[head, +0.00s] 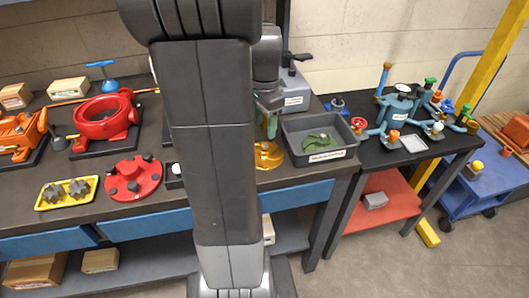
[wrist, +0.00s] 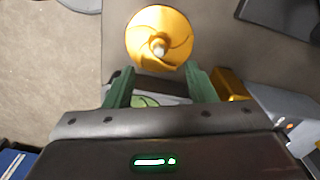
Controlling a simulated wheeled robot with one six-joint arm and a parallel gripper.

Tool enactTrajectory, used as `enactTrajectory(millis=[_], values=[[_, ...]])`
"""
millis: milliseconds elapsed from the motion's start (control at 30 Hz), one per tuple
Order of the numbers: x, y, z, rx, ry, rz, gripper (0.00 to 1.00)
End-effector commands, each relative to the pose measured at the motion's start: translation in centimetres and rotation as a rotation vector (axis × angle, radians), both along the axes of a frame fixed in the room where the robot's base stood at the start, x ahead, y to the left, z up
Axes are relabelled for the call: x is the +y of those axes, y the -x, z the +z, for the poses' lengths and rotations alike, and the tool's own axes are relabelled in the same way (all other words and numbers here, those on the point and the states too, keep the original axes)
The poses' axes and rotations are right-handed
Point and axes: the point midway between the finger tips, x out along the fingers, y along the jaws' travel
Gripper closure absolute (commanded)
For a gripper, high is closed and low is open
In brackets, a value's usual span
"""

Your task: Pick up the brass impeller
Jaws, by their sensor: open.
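The brass impeller (wrist: 172,47) is a round golden disc with curved vanes and a pale hub, lying on the dark bench top. In the head view the impeller (head: 269,156) shows to the right of my arm link, which hides its left part. My gripper (wrist: 159,70) is open, with its two green fingers spread and nothing held between them. In the wrist view the impeller lies just beyond the fingertips, roughly centred between them. In the head view my gripper (head: 270,118) is above and behind the impeller; its fingers are partly hidden.
A grey tray (head: 290,130) with a green item stands right of the impeller. A red flanged cover (head: 133,178) and a yellow tray (head: 43,201) of grey parts lie left. A golden block (wrist: 230,84) is beside the right finger in the wrist view.

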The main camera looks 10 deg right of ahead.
Motion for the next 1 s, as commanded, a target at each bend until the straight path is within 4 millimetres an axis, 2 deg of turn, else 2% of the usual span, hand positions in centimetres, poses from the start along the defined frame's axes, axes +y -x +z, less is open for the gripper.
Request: enactTrajectory(millis=[100,333,600,867,900,1000], values=[[0.0,0.0,-1.7,0.001,-0.001,0.001,0.5],[0.0,0.1,-3.3,0.002,0.0,0.001,0.5],[0.0,0.2,-7.1,0.002,0.0,0.002,0.5],[0.0,0.1,-7.5,-0.001,0.001,0.002,0.5],[0.0,0.1,-7.5,-0.001,0.001,0.002,0.52],[0.0,0.1,-7.5,-0.001,0.001,0.002,0.71]])
